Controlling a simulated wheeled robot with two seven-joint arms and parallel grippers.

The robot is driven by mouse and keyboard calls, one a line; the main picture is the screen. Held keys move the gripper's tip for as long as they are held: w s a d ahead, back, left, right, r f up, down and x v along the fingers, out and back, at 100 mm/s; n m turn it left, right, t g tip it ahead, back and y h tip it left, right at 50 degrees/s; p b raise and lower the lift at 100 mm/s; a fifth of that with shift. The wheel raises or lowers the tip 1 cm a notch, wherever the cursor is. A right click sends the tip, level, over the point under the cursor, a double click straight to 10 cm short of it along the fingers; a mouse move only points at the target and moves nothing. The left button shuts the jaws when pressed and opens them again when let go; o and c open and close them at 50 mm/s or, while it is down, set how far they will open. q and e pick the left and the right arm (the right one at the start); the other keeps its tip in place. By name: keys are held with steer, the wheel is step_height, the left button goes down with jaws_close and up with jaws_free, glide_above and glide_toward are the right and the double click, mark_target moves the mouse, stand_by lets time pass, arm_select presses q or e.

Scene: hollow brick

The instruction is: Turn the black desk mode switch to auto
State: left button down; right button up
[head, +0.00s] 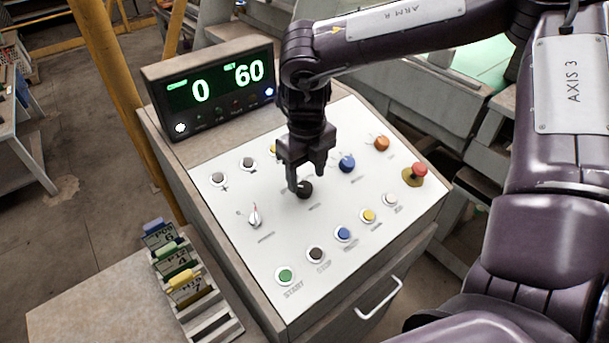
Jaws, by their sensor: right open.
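The black mode switch (305,189) is a small dark knob near the middle of the white sloped control panel (300,235). My right gripper (300,184) reaches down from above with its fingers at the black switch. It is open, with one finger just left of the knob and the other partly hidden. I cannot tell whether a finger touches the knob. The knob's setting and its labels are too small to read. My left gripper is not in view.
A display (215,88) reads 0 and 60 at the back. A blue knob (347,162), an orange knob (381,143), a silver switch (254,218), a red mushroom button (418,171) and a row of coloured buttons surround the switch. A tag rack (212,322) stands at left.

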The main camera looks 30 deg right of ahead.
mark_target(305, 185)
steer(key=shift+w+f+p, duration=0.15)
steer(key=shift+w+f, duration=0.05)
steer(key=shift+f, duration=0.4)
steer(key=shift+w+f+p, duration=0.15)
steer(key=shift+f, duration=0.95)
steer(key=c, duration=0.5)
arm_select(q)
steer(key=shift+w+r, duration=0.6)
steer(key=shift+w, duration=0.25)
arm_select(e)
steer(key=c, duration=0.5)
